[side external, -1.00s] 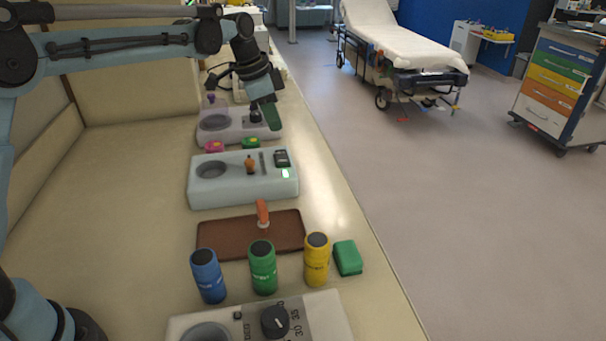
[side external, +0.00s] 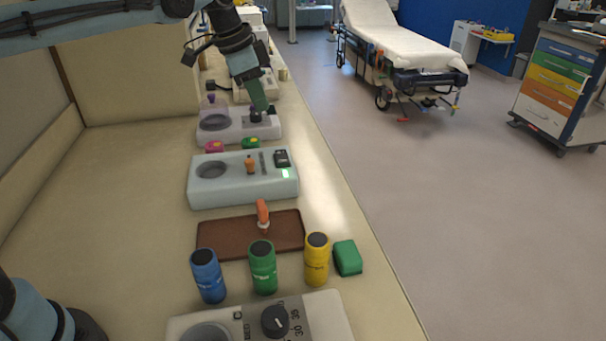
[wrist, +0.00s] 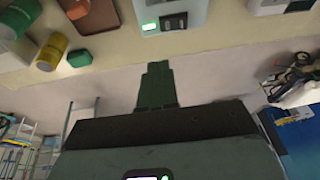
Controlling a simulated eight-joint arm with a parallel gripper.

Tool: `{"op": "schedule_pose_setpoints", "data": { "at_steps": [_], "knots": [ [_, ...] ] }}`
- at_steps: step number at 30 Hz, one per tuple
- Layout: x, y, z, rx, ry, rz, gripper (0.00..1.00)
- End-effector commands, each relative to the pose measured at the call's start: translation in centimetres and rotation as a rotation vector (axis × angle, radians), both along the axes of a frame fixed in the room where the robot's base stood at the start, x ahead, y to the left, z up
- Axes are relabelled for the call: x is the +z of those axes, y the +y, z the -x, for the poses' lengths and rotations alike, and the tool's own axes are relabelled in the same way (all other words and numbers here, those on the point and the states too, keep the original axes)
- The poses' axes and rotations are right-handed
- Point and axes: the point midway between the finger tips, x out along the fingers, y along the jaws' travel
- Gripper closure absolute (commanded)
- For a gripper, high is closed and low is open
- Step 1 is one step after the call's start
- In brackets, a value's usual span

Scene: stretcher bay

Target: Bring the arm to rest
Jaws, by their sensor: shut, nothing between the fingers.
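My gripper (side external: 258,97) hangs over the far part of the counter in the side view, its green fingers pointing down and a little to the right. The fingers are together with nothing between them. They show in front of the far pale device (side external: 215,124), and I cannot tell how far above it they are. In the wrist view my gripper (wrist: 158,84) is a single closed green wedge, with the counter edge and floor beyond it.
A white device (side external: 230,194) with a lit display, a brown tray (side external: 220,240), blue (side external: 208,278), green (side external: 263,270) and yellow (side external: 316,262) canisters and a green block (side external: 348,258) stand on the counter (side external: 130,200). A stretcher (side external: 410,45) and drawer cart (side external: 552,85) stand beyond open floor.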

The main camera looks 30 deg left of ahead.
Motion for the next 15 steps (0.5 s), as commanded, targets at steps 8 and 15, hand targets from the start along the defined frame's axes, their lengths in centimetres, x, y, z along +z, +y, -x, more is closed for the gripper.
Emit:
{"op": "schedule_pose_setpoints", "data": {
  "at_steps": [8,15],
  "knots": [
    [0.4,0.2,6.7,0.232,-0.075,0.023,1.00],
    [-1.5,0.6,12.7,0.432,-0.153,0.068,1.00]
  ]
}}
